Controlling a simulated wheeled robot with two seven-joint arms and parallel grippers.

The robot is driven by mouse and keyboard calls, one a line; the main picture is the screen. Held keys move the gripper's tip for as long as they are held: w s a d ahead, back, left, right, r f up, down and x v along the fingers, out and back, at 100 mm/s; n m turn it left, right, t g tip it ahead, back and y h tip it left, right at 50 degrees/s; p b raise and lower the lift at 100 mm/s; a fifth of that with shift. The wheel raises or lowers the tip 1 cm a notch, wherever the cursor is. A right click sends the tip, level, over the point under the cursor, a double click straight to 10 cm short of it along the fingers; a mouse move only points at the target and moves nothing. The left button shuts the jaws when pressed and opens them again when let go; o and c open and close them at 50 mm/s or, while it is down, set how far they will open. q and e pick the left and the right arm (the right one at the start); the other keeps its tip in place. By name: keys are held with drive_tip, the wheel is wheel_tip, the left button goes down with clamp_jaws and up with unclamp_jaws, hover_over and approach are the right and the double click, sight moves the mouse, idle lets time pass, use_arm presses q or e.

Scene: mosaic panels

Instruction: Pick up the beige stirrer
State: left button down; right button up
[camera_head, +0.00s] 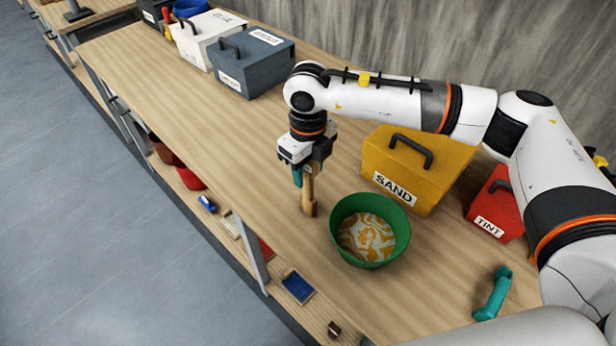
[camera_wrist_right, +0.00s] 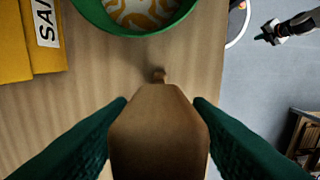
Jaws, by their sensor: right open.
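The beige stirrer (camera_head: 308,196) stands roughly upright on the wooden table, just left of the green bowl. My right gripper (camera_head: 304,172) comes down over its upper end. In the right wrist view the stirrer (camera_wrist_right: 158,130) lies between the two green fingers of my right gripper (camera_wrist_right: 158,140). The fingers are open, one on each side of it; whether either touches it I cannot tell.
The green bowl (camera_head: 340,215) with an orange and white swirl inside stands close to the right. A yellow SAND box (camera_head: 415,165), a red TINT box (camera_head: 495,205) and a teal tool (camera_head: 494,294) lie farther right.

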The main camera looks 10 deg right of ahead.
drive_tip(key=shift+f, duration=0.2)
clamp_jaws()
drive_tip(key=shift+r, duration=0.1)
